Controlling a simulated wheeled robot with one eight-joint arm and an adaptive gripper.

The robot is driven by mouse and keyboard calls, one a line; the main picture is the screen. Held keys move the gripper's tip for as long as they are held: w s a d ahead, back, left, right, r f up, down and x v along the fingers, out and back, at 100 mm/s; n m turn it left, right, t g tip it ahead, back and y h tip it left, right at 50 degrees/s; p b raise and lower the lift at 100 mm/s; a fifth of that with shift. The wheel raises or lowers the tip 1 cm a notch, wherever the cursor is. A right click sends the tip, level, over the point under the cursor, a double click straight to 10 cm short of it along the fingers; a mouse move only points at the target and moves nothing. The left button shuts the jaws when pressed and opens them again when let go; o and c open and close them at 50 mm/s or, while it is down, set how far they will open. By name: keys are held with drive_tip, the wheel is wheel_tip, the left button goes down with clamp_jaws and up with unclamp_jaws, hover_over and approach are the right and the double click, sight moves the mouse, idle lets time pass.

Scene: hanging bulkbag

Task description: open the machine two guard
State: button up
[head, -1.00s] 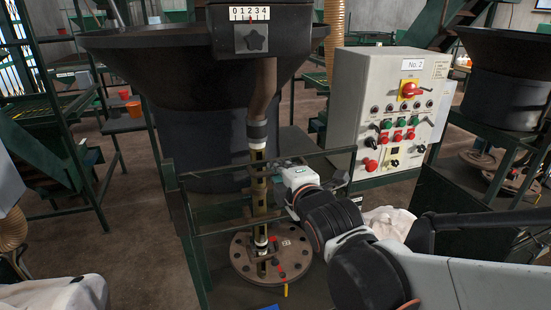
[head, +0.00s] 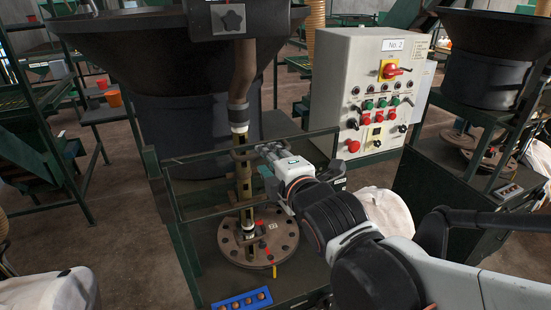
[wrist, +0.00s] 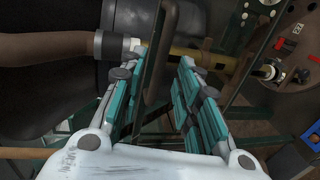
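The machine two guard (head: 205,213) is a dark green rail frame in front of the brown pipe and round flange. It appears closed across the front. My gripper (head: 266,158) is at the right side of this handle. In the wrist view my gripper (wrist: 160,88) has its two teal fingers spread apart, with a dark bar (wrist: 158,55), apparently the handle, running between them. I cannot tell whether either finger touches it. The fingertips are partly hidden in the head view.
The grey No. 2 control panel (head: 370,90) with a red switch stands right of the guard. The bolted flange (head: 258,243) and a blue tray (head: 240,300) are below. A black hopper (head: 120,50) is behind. A white bag (head: 388,212) is beside my arm.

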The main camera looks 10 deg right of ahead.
drive_tip(key=v, duration=0.7)
drive_tip(key=shift+s, duration=0.2)
drive_tip(key=s+d+f+m+g+h+b, duration=0.1)
drive_tip(key=s+d+f+m+g+b, duration=0.1)
drive_tip(key=f+m, duration=0.5)
drive_tip(key=s+d+f+m+g+h+b, duration=0.2)
drive_tip(key=d+f+m+b, duration=0.4)
drive_tip(key=f, duration=0.3)
drive_tip(key=s+d+f+m+g+h+b, duration=0.1)
drive_tip(key=s+d+f+m+g+b, duration=0.3)
drive_tip(key=f+m, duration=0.4)
drive_tip(key=shift+s+d+f+b, duration=0.4)
drive_tip(key=shift+s+d+b, duration=0.2)
drive_tip(key=shift+s+d, duration=0.2)
drive_tip(key=shift+c, duration=0.5)
